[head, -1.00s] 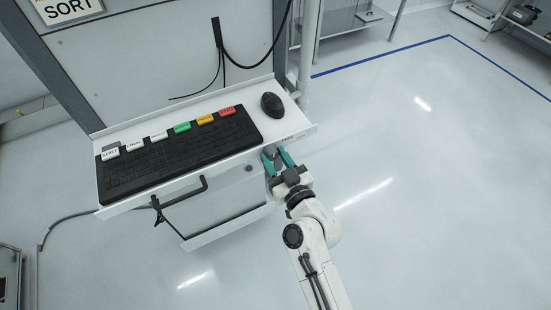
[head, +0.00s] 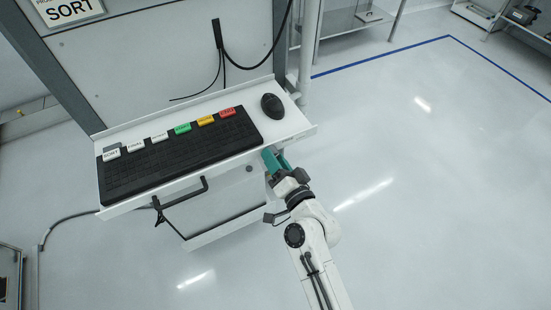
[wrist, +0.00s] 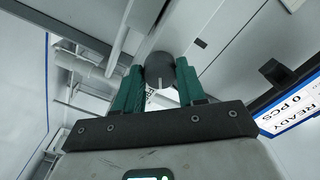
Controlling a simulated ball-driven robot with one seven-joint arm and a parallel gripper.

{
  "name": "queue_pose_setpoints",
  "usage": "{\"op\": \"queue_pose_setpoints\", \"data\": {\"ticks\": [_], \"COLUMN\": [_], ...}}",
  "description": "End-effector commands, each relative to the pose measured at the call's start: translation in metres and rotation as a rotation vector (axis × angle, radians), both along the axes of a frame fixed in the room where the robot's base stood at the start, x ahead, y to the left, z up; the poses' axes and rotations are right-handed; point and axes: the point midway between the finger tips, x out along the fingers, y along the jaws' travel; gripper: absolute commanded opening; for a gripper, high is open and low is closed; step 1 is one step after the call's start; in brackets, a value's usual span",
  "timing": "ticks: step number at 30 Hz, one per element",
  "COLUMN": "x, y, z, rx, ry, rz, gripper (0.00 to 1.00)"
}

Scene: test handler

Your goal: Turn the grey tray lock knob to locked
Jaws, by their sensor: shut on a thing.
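The grey tray lock knob (wrist: 159,70) is round and dark grey in the wrist view, with a short white mark pointing toward the bottom of the picture. My gripper (wrist: 158,76) has one teal finger on each side of it and is shut on it. In the head view my gripper (head: 275,158) is at the front of the tray, below its right end. The fingers hide the knob there.
The white tray (head: 290,133) carries a black keyboard (head: 190,155) with coloured label keys and a black mouse (head: 272,105). A black handle (head: 185,193) sticks out at the front left. A screen (wrist: 290,108) shows at the wrist view's right. The floor at right is clear.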

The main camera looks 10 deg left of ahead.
Motion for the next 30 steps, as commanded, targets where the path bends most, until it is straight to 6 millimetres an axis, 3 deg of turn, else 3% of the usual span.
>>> {"op": "queue_pose_setpoints", "data": {"ticks": [15, 30], "x": [0.0004, 0.0003], "y": [-0.0009, -0.0008], "z": [0.0001, -0.0006], "rx": [0.349, 0.469], "ry": [0.237, 0.318], "rz": [-0.002, -0.002], "gripper": [0.09, 0.09]}}
